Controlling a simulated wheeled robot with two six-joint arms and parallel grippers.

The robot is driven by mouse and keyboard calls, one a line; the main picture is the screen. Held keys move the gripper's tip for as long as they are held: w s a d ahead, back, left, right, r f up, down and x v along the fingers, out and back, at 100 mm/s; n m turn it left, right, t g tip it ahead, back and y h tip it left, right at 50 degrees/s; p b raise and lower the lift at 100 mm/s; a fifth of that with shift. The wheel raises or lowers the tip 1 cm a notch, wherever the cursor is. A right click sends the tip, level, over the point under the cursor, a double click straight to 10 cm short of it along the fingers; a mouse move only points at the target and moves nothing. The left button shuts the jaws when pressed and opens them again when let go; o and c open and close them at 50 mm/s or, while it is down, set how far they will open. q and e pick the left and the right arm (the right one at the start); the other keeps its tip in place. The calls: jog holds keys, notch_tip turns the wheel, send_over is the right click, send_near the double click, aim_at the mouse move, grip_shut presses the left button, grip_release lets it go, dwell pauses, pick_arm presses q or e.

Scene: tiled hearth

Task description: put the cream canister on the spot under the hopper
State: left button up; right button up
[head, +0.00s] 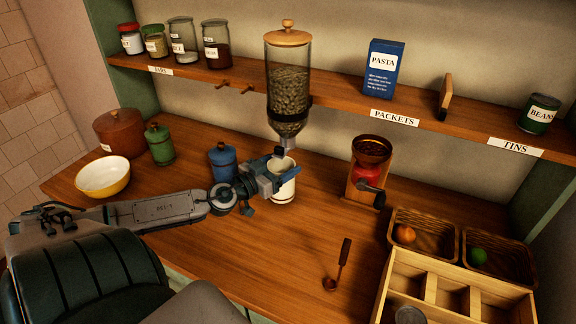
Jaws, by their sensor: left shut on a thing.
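The cream canister (284,191) stands upright below the glass hopper (288,95), which is full of beans and hangs at the shelf. My left gripper (279,172) reaches in from the left and is shut on the canister near its top. The hopper's spout (284,148) is just above the canister's top. The spot under the hopper is not visible. I cannot tell whether the canister's base touches the counter. My right gripper is not in view.
A blue canister (222,160), a green canister (160,145) and a yellow bowl (103,178) stand to the left. A grinder (366,180) stands to the right. A scoop (338,268), baskets (424,228) and a wooden divided box (450,285) are at front right. The counter between is clear.

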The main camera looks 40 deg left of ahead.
pick_arm(q)
jog(key=shift+w+r+p, duration=0.3)
jog(key=shift+w, duration=0.25)
jog(key=shift+w+d+f, duration=0.25)
jog(key=shift+w+f, duration=0.35)
jog(key=shift+f, duration=0.4)
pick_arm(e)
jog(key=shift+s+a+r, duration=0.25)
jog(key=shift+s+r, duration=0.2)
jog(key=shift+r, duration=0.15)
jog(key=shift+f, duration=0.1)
pick_arm(q)
jog(key=shift+f, duration=0.2)
jog(key=o, duration=1.4)
jog(key=shift+r, duration=0.1)
jog(key=shift+c, duration=0.2)
jog(key=shift+s, duration=0.1)
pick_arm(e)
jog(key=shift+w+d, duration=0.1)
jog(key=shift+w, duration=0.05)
